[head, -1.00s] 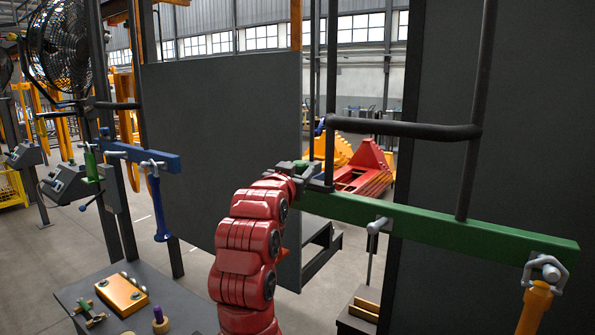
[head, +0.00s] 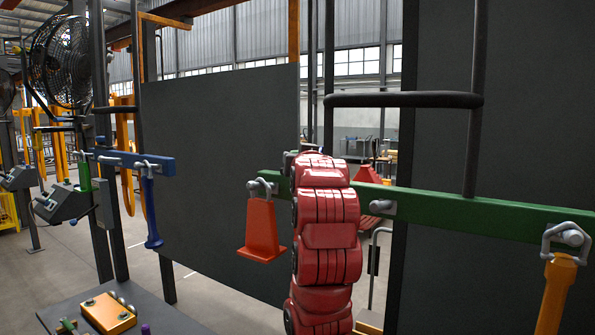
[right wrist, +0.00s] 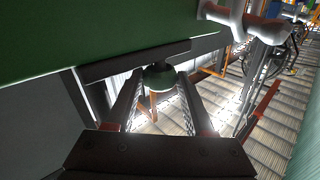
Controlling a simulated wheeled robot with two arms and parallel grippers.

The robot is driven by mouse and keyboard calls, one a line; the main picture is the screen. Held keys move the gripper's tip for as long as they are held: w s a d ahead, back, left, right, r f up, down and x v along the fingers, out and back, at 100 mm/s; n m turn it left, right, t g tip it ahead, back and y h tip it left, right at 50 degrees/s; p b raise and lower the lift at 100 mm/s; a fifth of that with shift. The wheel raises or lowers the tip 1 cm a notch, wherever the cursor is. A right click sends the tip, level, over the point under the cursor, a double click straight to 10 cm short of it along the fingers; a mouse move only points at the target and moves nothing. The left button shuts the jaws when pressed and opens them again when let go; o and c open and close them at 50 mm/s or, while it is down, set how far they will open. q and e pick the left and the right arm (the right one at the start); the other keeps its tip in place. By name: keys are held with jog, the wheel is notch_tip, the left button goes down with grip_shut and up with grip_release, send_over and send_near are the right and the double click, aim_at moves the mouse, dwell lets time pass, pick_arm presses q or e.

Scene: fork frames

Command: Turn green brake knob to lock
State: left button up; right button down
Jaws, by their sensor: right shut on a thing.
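In the right wrist view a small dark green knob (right wrist: 158,76) sits between the two fingers of my right gripper (right wrist: 157,86), below a large green surface. The gripper is shut on this knob. In the head view my red right arm rises through the middle and covers part of the green beam (head: 450,210). The gripper and knob are hidden there behind the arm. My left gripper is in neither view.
An orange-red tapered piece (head: 261,232) hangs from the beam, left of my arm. A yellow-orange handle (head: 556,292) hangs at the right end. A dark bar (head: 405,100) crosses above the beam. A blue bar with a blue handle (head: 150,212) is at left.

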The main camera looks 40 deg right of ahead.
jog(key=shift+d+n+t+y, duration=0.2)
jog(key=shift+n+t+y, duration=0.3)
jog(key=shift+y, duration=0.4)
jog(key=shift+c, duration=2.2)
grip_release()
jog(key=shift+o, duration=0.8)
jog(key=shift+a, duration=0.25)
jog(key=shift+d, duration=0.15)
jog(key=shift+s, duration=0.1)
